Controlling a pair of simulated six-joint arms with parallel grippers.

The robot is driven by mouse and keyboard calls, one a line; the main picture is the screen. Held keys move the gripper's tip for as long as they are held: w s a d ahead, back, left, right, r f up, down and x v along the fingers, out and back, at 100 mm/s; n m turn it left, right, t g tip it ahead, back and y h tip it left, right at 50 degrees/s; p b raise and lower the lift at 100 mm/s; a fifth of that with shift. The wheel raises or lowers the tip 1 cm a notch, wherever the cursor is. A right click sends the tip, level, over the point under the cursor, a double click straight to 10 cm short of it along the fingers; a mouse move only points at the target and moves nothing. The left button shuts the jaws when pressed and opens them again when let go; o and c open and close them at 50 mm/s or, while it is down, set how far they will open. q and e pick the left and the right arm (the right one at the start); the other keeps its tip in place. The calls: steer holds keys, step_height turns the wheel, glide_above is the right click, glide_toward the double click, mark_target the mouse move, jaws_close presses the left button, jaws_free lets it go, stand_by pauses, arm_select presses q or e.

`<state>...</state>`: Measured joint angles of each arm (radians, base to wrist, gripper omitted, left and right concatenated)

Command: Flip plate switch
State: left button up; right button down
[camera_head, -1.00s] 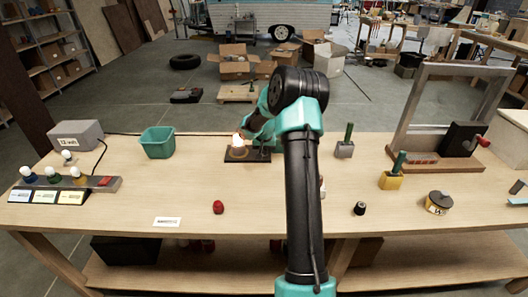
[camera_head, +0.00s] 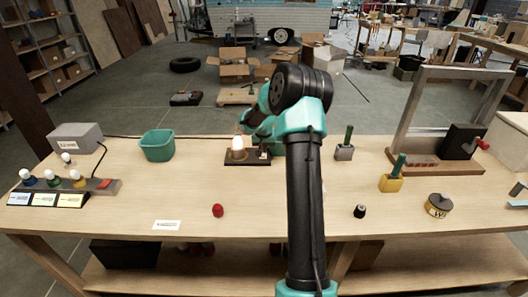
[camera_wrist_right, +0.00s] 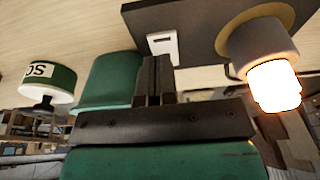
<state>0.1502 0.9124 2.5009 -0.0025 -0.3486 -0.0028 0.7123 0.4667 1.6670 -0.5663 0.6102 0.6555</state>
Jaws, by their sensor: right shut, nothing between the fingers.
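A dark plate (camera_head: 233,161) lies on the bench and carries a glowing bulb (camera_head: 238,145) on its left side. A small pale switch (camera_head: 263,155) sits on its right side. In the right wrist view the white switch (camera_wrist_right: 163,46) shows on the dark plate, with the lit bulb (camera_wrist_right: 273,84) to its right. My right gripper (camera_wrist_right: 156,66) is shut and empty, its tips close to the switch in that picture; contact cannot be told. In the head view my right arm partly hides this gripper. My left gripper is not in view.
A teal bin (camera_head: 157,146) stands left of the plate, and a grey box (camera_head: 76,137) with a cable is farther left. A red knob-like piece (camera_head: 218,210) lies in front. Grey (camera_head: 345,150) and yellow (camera_head: 391,183) blocks stand to the right. The front middle bench is mostly clear.

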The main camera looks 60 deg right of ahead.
steer(key=s+a+v, duration=0.1)
steer(key=v, duration=1.1)
steer(key=shift+a+f, duration=0.25)
steer(key=shift+f, duration=0.05)
